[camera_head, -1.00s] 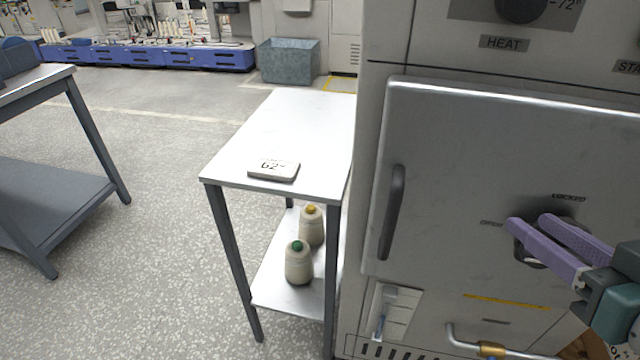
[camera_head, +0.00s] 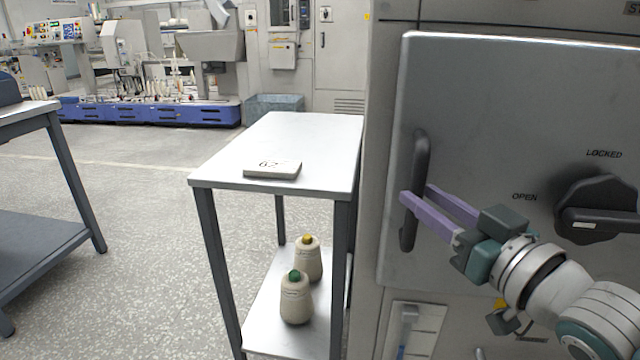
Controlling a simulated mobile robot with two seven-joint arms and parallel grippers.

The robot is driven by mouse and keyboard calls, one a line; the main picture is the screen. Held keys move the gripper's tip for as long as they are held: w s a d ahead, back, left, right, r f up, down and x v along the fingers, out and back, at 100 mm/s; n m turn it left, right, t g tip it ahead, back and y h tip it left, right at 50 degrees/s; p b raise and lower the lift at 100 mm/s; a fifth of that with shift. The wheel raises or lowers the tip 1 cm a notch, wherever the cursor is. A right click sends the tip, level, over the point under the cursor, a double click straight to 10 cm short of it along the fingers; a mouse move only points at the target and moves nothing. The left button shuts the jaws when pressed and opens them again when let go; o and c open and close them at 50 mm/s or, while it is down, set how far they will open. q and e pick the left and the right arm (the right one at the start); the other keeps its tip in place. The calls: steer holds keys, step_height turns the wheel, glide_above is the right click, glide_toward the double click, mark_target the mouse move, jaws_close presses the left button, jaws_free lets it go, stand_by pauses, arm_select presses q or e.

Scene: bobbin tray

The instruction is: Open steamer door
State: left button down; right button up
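The grey steamer door (camera_head: 490,110) fills the right side and looks closed. Its dark vertical handle (camera_head: 419,155) is near the door's left edge. My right gripper (camera_head: 416,193) has purple fingers with a gap between them. One finger crosses in front of the handle's lower half; the other's tip ends at the handle's right edge, perhaps partly hidden behind it. I cannot tell whether they touch the handle. The black latch knob (camera_head: 597,208) is at the right, its lever roughly level with the marked end towards the OPEN label. My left gripper is out of view.
A metal side table (camera_head: 315,140) stands left of the steamer, with a G2 plate (camera_head: 272,169) on top. Two cones of yarn, green-topped (camera_head: 296,300) and yellow-topped (camera_head: 308,262), stand on its lower shelf. Another table (camera_head: 50,240) is at far left. Floor between the tables is clear.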

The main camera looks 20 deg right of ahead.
steer(key=shift+w+a, duration=0.1)
steer(key=shift+w, duration=1.2)
jaws_close()
stand_by(0.5)
